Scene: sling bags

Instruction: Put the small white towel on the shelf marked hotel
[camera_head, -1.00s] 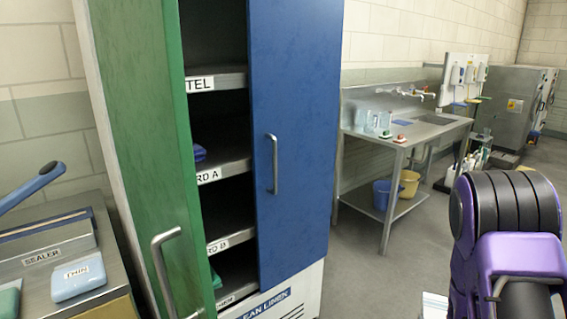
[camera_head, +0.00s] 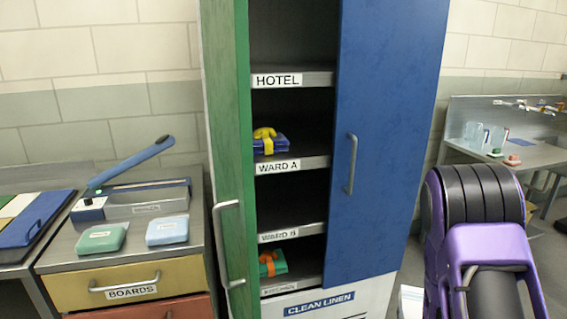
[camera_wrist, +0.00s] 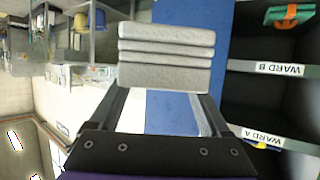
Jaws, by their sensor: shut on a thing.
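The white folded towel (camera_wrist: 166,55) fills the upper middle of the wrist view, its layers facing me. My gripper (camera_wrist: 163,88) is shut on it, one finger at each side. The shelf marked HOTEL (camera_head: 318,78) is the top labelled shelf in the tall cabinet in the head view, and its visible part is bare. The wrist view shows the WARD A and WARD B labels but not HOTEL. In the head view my arm is at the lower right, and the gripper is not clearly visible there.
A green door (camera_head: 225,150) and a blue door (camera_head: 385,140) flank the cabinet opening. A blue bundle with a yellow strap (camera_head: 270,144) lies on WARD A, and a green bundle with an orange strap (camera_head: 272,263) lies low down.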

